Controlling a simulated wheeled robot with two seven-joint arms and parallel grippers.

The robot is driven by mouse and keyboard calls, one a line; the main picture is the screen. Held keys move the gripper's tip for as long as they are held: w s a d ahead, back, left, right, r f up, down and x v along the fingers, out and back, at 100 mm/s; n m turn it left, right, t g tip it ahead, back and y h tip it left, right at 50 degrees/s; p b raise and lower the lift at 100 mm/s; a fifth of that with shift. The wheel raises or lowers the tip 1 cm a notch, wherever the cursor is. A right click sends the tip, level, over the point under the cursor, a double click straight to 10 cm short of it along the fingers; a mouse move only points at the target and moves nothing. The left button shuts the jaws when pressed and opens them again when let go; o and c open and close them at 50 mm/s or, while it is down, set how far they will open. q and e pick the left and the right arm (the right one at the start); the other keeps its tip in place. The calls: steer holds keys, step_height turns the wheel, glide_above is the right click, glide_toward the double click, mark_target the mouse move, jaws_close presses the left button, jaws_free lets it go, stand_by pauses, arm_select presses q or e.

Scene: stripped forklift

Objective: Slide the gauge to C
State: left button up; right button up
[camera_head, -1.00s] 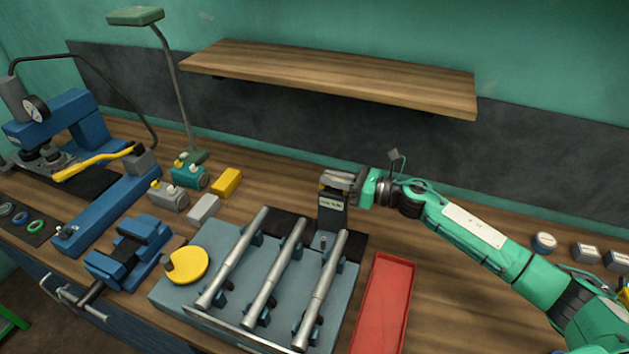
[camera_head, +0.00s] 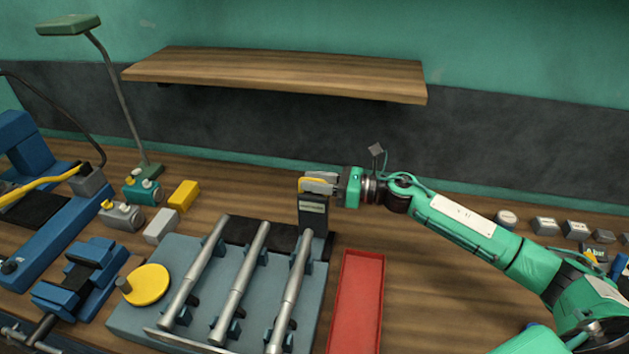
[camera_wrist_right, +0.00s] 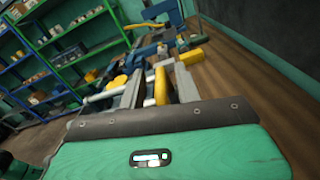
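The gauge (camera_head: 313,214) is a dark upright block with a pale label on its front and yellow at its top. It stands at the far end of the rightmost steel rod (camera_head: 291,290) on the grey fixture plate (camera_head: 135,315). My right gripper (camera_head: 318,183) reaches in from the right and is closed around the gauge's top. In the right wrist view, a yellow piece (camera_wrist_right: 161,86) shows between the fingers. The gauge's base is partly hidden by the rod end. No letter C is readable. My left gripper is not in view.
A red tray (camera_head: 357,300) lies right of the fixture. A yellow disc (camera_head: 147,284) is on the plate's left. A blue vise (camera_head: 80,278) and small blocks (camera_head: 184,195) stand farther left. A wooden shelf (camera_head: 280,72) hangs above. Bare bench lies behind the red tray.

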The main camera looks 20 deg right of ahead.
steer(key=shift+f, duration=0.1)
steer(key=b+v, duration=0.6)
steer(key=v, duration=0.7)
steer(key=shift+s+d, duration=0.2)
steer(key=shift+d, duration=0.15)
